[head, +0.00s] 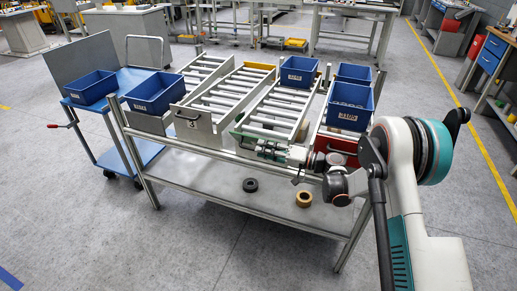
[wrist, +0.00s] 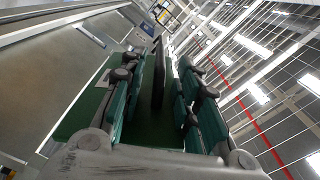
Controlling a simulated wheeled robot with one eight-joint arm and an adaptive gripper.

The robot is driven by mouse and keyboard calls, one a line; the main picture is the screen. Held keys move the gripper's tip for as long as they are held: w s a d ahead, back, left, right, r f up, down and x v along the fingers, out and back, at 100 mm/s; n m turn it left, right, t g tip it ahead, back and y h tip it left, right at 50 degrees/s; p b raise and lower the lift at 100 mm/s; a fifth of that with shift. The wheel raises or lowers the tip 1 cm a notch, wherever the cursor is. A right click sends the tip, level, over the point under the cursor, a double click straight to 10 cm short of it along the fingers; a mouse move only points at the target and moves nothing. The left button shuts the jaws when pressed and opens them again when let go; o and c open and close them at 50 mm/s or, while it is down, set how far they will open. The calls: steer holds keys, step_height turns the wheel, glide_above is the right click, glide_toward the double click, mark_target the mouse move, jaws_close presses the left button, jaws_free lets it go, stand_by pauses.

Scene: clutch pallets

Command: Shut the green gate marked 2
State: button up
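The green gate (head: 239,131) is at the front end of the third roller lane from the left, mostly hidden behind my gripper in the head view. Its green panel (wrist: 72,122) fills the space behind the fingers in the wrist view. A dark upright bar (wrist: 158,72), seemingly its handle, stands between the fingers. My gripper (head: 261,149) points left across the gate front. Its fingers, also in the wrist view (wrist: 159,90), are apart on both sides of the bar, with narrow gaps showing. The mark 2 cannot be read, and the gate's exact tilt is unclear.
A grey gate (head: 192,129) closes the lane to the left; a red gate (head: 337,143) is on the right. Blue bins (head: 297,73) stand on the rack. The lower shelf (head: 220,188) holds a black ring (head: 250,185) and a tan ring (head: 304,198). The front floor is clear.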

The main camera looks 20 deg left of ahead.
steer(key=shift+s+d, duration=0.1)
steer(key=shift+d, duration=2.1)
steer(key=shift+d, duration=0.1)
